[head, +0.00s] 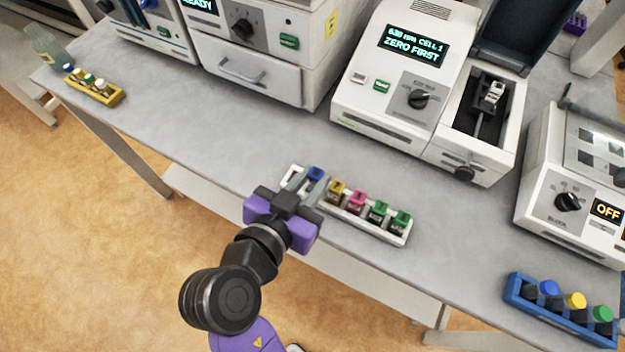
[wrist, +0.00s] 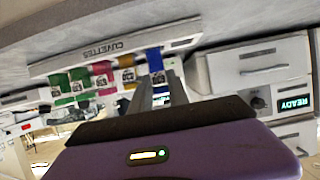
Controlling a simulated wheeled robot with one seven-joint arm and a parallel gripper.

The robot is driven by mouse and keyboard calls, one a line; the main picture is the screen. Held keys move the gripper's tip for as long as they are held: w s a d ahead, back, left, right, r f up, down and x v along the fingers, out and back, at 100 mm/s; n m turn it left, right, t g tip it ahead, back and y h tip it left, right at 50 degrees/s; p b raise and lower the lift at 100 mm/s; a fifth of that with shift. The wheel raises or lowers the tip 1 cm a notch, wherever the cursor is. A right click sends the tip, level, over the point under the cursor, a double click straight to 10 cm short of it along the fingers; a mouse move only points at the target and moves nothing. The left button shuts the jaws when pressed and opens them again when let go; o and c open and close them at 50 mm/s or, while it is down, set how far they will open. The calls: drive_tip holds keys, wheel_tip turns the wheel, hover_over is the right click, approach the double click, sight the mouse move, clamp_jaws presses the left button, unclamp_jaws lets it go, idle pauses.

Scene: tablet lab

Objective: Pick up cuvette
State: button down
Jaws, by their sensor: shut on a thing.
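A white cuvette rack (head: 384,231) stands near the front edge of the bench, and its "CUVETTES" label shows in the wrist view (wrist: 100,50). It holds cuvettes with yellow (head: 337,187), pink (head: 357,197) and green (head: 379,209) caps, plus another green one (head: 402,217). A blue-capped cuvette (head: 316,172) is at the left end of this row. My gripper (head: 307,182) is shut on this blue cuvette, which also shows between the fingers in the wrist view (wrist: 154,62). The fingers hide its lower part, so I cannot tell whether it is lifted.
Behind the rack stands a photometer (head: 385,75) reading "ZERO FIRST", with its sample chamber (head: 485,105) open. A block device (head: 575,190) showing "OFF" is at the right. A blue rack (head: 530,312) and a yellow rack (head: 92,92) hold capped items.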

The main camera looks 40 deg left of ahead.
wheel_tip(320, 180, up, 19)
drive_tip(key=shift+f, duration=0.15)
